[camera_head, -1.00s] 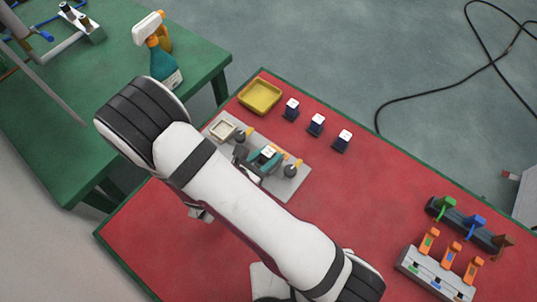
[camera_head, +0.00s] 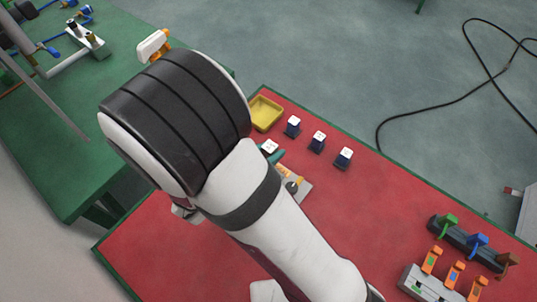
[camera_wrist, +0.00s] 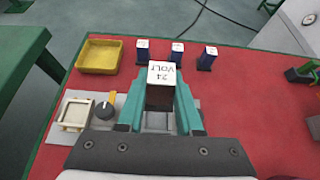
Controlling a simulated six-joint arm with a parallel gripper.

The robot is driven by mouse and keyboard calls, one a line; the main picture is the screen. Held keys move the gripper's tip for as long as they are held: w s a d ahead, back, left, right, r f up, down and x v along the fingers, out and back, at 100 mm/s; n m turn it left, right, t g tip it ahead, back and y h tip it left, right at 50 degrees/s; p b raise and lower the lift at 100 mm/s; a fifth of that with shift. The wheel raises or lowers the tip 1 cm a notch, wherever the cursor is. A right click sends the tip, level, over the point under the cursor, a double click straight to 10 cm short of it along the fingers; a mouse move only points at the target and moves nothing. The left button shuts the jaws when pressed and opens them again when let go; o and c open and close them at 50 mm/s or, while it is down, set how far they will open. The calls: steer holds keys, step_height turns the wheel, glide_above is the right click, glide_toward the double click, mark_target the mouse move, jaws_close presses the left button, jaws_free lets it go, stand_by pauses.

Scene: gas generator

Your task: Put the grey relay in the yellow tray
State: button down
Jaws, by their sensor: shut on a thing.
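My gripper (camera_wrist: 159,105), with teal fingers, is shut on a relay (camera_wrist: 163,72) in the wrist view. The relay has a white top marked "24 VOLT" and a dark, brownish-grey body, and is held about upright. Its white top also shows in the head view (camera_head: 269,146), beside my arm, which hides most of the gripper. The yellow tray (camera_head: 265,113) is at the table's far edge, beyond the relay; its visible inside looks empty. In the wrist view the tray (camera_wrist: 99,57) is ahead and left of the relay, apart from it.
Three dark blue relays with white tops, one of them here (camera_head: 317,142), stand in a row right of the tray. A grey plate with a pale socket (camera_wrist: 75,112) and a knob (camera_wrist: 105,110) lies below. Fuse-like blocks (camera_head: 440,283) stand far right.

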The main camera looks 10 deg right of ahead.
steer(key=w+d, duration=0.5)
steer(key=w, duration=0.3)
steer(key=w+d, duration=0.5)
steer(key=w, duration=0.4)
steer(key=w+a+f, duration=0.1)
steer(key=a+f, duration=0.1)
steer(key=a, duration=0.1)
steer(key=w+a+f, duration=0.2)
steer(key=a, duration=0.1)
steer(key=w+a+f, duration=0.1)
steer(key=a+f, duration=0.1)
steer(key=a, duration=0.1)
steer(key=shift+w+f, duration=0.25)
steer(key=shift+f, duration=0.05)
steer(key=f, duration=0.4)
steer(key=shift+w+a, duration=0.1)
steer(key=shift+a, duration=0.25)
steer(key=shift+f, duration=0.2)
steer(key=c, duration=0.6)
jaws_free()
steer(key=shift+f, duration=0.1)
